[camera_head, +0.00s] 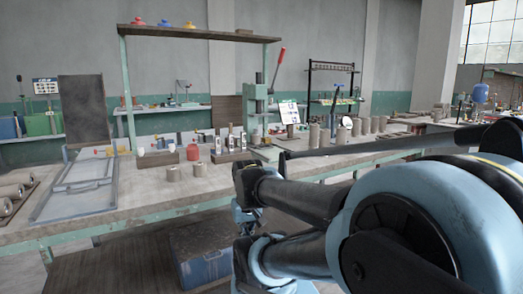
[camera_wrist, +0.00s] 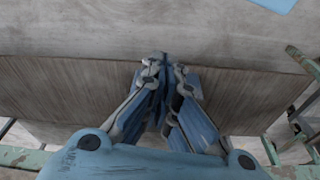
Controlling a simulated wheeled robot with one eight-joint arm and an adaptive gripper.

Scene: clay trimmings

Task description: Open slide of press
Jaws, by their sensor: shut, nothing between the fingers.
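The press (camera_head: 257,100) is a green upright machine with a long red lever (camera_head: 279,66), standing towards the back of the bench in the head view. Its slide cannot be made out clearly at this size. My gripper (camera_wrist: 163,78) shows in the wrist view, with its blue and grey fingers together and empty. It is over a brown wood-grained surface, and no part of the press shows there. In the head view my arm fills the lower right and hides part of the bench; I cannot make out the fingertips.
The workbench (camera_head: 140,200) carries clay cylinders (camera_head: 174,173), a red jar (camera_head: 193,152) and a tilted dark board (camera_head: 84,110) at the left. A shelf (camera_head: 198,33) spans above. A blue crate (camera_head: 204,264) lies below the bench. Green frame bars (camera_wrist: 303,62) edge the wrist view.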

